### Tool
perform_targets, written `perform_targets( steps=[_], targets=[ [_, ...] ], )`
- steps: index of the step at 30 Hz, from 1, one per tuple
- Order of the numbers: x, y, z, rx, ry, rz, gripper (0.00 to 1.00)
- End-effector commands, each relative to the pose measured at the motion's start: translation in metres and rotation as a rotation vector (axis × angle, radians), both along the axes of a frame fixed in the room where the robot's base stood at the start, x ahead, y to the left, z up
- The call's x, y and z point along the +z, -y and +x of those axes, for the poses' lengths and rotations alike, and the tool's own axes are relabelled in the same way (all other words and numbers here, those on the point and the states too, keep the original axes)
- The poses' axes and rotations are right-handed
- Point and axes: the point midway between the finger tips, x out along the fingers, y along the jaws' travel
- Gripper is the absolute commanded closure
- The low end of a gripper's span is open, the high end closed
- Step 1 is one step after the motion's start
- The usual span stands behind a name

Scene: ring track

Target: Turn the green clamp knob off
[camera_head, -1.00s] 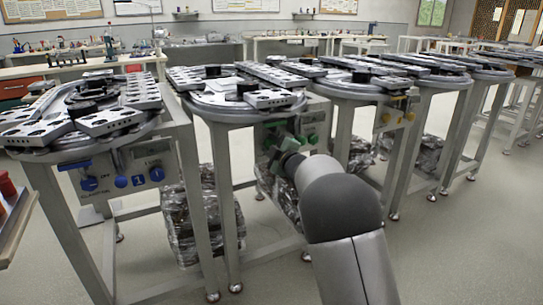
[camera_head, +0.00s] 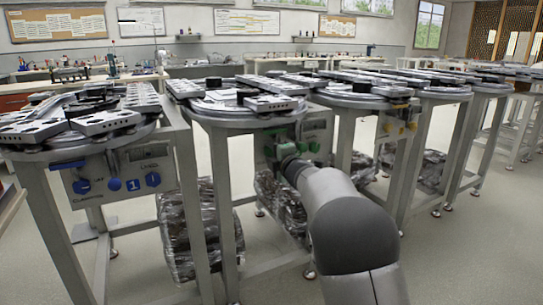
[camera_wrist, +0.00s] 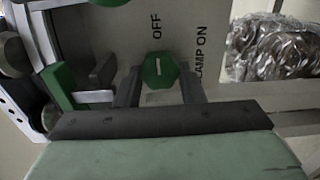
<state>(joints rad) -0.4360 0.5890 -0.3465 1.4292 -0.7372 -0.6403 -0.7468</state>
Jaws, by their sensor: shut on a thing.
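The green clamp knob (camera_wrist: 160,71) is in the middle of the wrist view, on a grey panel (camera_wrist: 190,25). It has a short white mark that runs roughly up and down in the picture. The word OFF is printed above it and CLAMP ON to its right. My gripper (camera_wrist: 160,88) has one finger on each side of the knob and is shut on it. In the head view my gripper (camera_head: 283,152) is at the green-marked panel under the second table, and my own wrist largely hides the clamp knob.
A green handle (camera_wrist: 62,86) with a metal bracket is left of my fingers in the wrist view. In the head view a table with a blue-knobbed panel (camera_head: 118,172) stands to the left, and one with yellow knobs (camera_head: 400,127) to the right. Wrapped bundles (camera_head: 185,235) lie below.

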Motion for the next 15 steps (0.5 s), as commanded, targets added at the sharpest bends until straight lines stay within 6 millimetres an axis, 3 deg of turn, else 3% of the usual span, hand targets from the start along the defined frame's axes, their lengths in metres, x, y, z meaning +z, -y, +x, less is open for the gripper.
perform_targets(
  steps=[9,10,12,15],
  targets=[
    [-0.0004,0.0014,0.0004,-0.002,0.000,-0.004,0.87],
    [-0.0004,0.0013,0.0005,-0.002,0.000,-0.004,0.59],
    [-0.0003,0.0013,0.0004,-0.002,0.000,-0.004,0.43],
    [-0.0002,0.0009,0.0003,-0.001,0.001,-0.003,0.43]
  ],
)
